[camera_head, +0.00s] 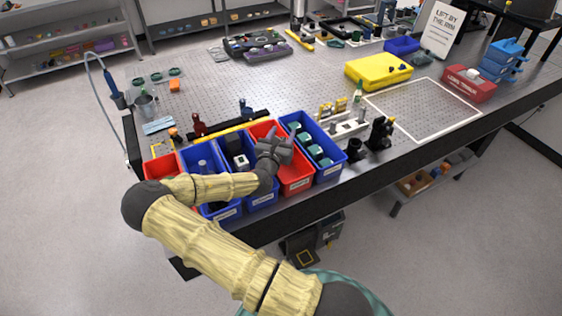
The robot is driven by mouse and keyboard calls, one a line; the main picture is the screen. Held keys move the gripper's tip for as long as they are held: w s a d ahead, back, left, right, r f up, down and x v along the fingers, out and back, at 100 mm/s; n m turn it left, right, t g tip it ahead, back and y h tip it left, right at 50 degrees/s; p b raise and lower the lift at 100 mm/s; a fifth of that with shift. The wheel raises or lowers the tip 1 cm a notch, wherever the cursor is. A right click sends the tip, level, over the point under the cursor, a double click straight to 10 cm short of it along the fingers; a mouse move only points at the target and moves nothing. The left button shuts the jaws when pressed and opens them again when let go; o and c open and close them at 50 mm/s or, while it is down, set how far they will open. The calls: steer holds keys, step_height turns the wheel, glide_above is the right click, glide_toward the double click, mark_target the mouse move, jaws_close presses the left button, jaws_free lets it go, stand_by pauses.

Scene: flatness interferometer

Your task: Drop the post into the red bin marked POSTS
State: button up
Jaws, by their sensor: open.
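My gripper (282,149) hangs over a red bin (297,181) in the front row on the table's near edge. It is dark grey, and it hides much of the bin's inside. The bin has a pale label on its front, too small to read. A second red bin (160,168) stands at the left end of the row. My gripper is open, and I see nothing held in it. I cannot tell which thing is the post, or whether it lies in the bin under my gripper.
A blue bin (341,162) with teal-and-white parts stands right of the red bin. Several blue bins stand to its left. Black mounts (380,135) and a white rack (347,129) are close by on the right. The white-outlined square (415,107) is mostly clear.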

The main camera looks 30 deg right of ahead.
steer(key=b+v, duration=0.4)
steer(key=v, duration=1.2)
steer(key=shift+s+a, duration=0.1)
steer(key=shift+a, duration=0.05)
stand_by(0.3)
